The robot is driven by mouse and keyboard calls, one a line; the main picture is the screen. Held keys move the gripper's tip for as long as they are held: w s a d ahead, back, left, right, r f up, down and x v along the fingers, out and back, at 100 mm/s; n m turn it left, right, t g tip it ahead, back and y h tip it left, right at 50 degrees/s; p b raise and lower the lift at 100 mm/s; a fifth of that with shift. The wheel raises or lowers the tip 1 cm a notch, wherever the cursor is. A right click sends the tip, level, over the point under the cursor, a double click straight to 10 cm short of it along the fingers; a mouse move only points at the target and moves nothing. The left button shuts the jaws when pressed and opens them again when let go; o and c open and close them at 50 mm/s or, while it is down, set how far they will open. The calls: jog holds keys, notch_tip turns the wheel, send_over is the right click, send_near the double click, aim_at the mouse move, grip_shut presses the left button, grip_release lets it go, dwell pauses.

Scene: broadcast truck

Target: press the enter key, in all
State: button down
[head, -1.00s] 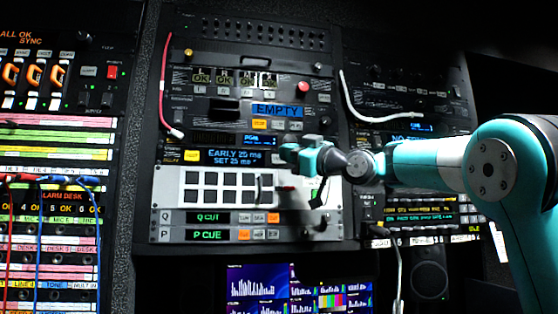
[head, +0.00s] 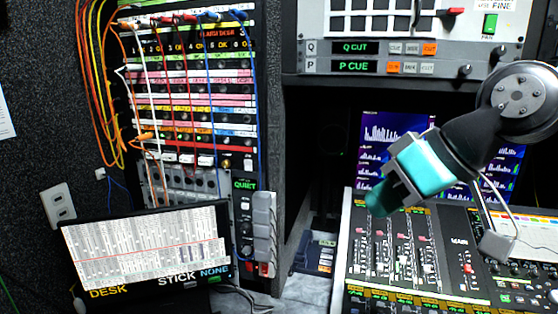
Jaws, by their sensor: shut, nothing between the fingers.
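My gripper (head: 377,200) is teal, shut and empty. It points down and left in the head view, in front of the monitor and above the left part of the mixing desk (head: 349,240). No key that I can read as "enter" shows. A small dark panel with a few light and orange keys (head: 318,252) lies low, left of the mixing desk and of my gripper; its labels are too small to read.
A laptop-like screen (head: 145,245) marked DESK and STICK NONE stands at the lower left. A patch panel with hanging cables (head: 190,90) rises behind it.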

jog(key=s+d+f+g+h, duration=0.1)
jog(key=s+f+g, duration=0.3)
jog(key=s+f, duration=0.5)
jog(key=s+h, duration=0.1)
jog(key=s, duration=0.3)
jog(key=shift+s+f+g, duration=0.2)
jog(key=shift+s+g, duration=0.1)
jog(key=shift+g, duration=0.1)
jog(key=shift+w+d, duration=0.1)
jog(key=w+d+r+m+t+h+b, duration=0.25)
jog(key=w+r+m+t, duration=0.85)
jog(key=w+r, duration=1)
jog(key=w+d+r+m+t+h, duration=0.1)
jog(key=d+r+m, duration=0.3)
jog(key=r, duration=0.4)
jog(key=w+d+r+m+t+h, duration=0.1)
jog(key=d+r+m+t+h, duration=0.2)
jog(key=r+m, duration=0.4)
jog(key=w+d+r+m+t+h, duration=0.1)
jog(key=d+r+m+t+h, duration=0.1)
jog(key=r+m, duration=0.4)
notch_tip(320, 180, up, 3)
jog(key=d+h, duration=0.1)
jog(key=d, duration=0.1)
jog(key=shift+w+d+r, duration=0.15)
jog(key=shift+w+d, duration=0.25)
